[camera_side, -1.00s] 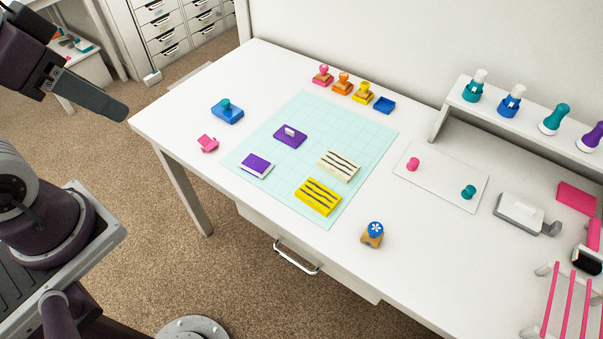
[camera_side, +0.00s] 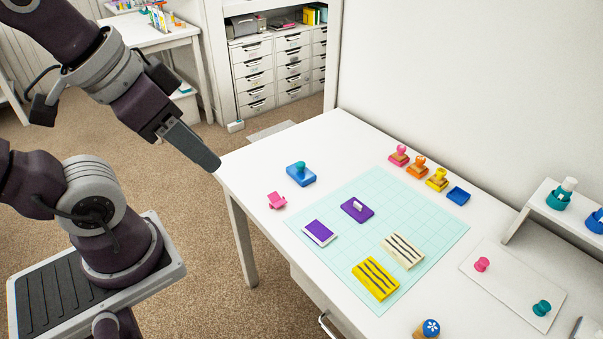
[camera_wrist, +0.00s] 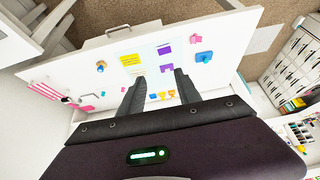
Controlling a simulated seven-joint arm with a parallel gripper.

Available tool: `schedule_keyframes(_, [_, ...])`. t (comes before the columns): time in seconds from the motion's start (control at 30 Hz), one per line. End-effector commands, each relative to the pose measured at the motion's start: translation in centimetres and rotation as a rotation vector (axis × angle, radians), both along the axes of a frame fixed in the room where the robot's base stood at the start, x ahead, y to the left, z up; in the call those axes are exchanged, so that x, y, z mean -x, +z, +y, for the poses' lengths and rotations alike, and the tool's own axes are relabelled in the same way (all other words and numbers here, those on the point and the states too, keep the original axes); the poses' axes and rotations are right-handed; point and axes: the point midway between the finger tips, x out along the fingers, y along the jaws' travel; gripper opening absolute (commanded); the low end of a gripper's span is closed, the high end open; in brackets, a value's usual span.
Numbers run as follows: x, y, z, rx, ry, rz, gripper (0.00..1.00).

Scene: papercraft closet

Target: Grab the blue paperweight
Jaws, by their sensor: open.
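The blue paperweight (camera_side: 304,180) appears to be the flat blue block with a teal knob on top, lying near the table's far left corner. In the wrist view it is the small blue shape (camera_wrist: 204,57) right of the mat. My gripper (camera_side: 214,164) is raised at the table's left corner, left of the block and apart from it. In the wrist view my gripper (camera_wrist: 160,80) has its two dark fingers spread, with nothing held between them.
A pink piece (camera_side: 277,201) lies just in front of the block. The pale teal mat (camera_side: 440,225) carries purple, yellow and striped blocks. Several stamps (camera_side: 417,167) and a small blue tray (camera_side: 458,196) line the back. A raised shelf (camera_side: 535,205) stands at right.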

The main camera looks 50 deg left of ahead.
Motion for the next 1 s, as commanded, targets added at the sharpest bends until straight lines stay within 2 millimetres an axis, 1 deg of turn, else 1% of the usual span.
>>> schedule_keyframes(0.03, [0.0, 0.0, 0.0, 0.0, 0.0, 0.0, 0.52])
schedule_keyframes(0.17, [0.0, 0.0, 0.0, 0.0, 0.0, 0.0, 0.78])
schedule_keyframes(0.2, [0.0, 0.0, 0.0, 0.0, 0.0, 0.0, 0.8])
schedule_keyframes(0.47, [-0.1, 0.0, 0.0, 0.002, 0.002, 0.001, 0.8])
schedule_keyframes(0.53, [-0.9, 0.5, 0.0, 0.032, 0.033, 0.018, 0.8])
schedule_keyframes(0.57, [-1.7, 0.8, 0.0, 0.058, 0.06, 0.032, 0.8])
schedule_keyframes(0.67, [-6.5, 2.1, 0.5, 0.195, 0.226, 0.11, 0.8])
schedule_keyframes(0.7, [-9.1, 2.4, 1.0, 0.257, 0.319, 0.146, 0.8])
schedule_keyframes(0.77, [-13.3, 2.1, 2.3, 0.339, 0.467, 0.198, 0.8])
schedule_keyframes(0.8, [-16.2, 1.4, 3.5, 0.386, 0.574, 0.231, 0.8])
schedule_keyframes(0.87, [-20.4, -0.3, 5.6, 0.442, 0.737, 0.274, 0.8])
schedule_keyframes(0.9, [-23.2, -1.9, 7.2, 0.469, 0.846, 0.299, 0.8])
schedule_keyframes(0.97, [-26.9, -5.1, 9.8, 0.495, 1.009, 0.328, 0.8])
schedule_keyframes(1.0, [-29.0, -7.6, 11.7, 0.504, 1.113, 0.343, 0.8])
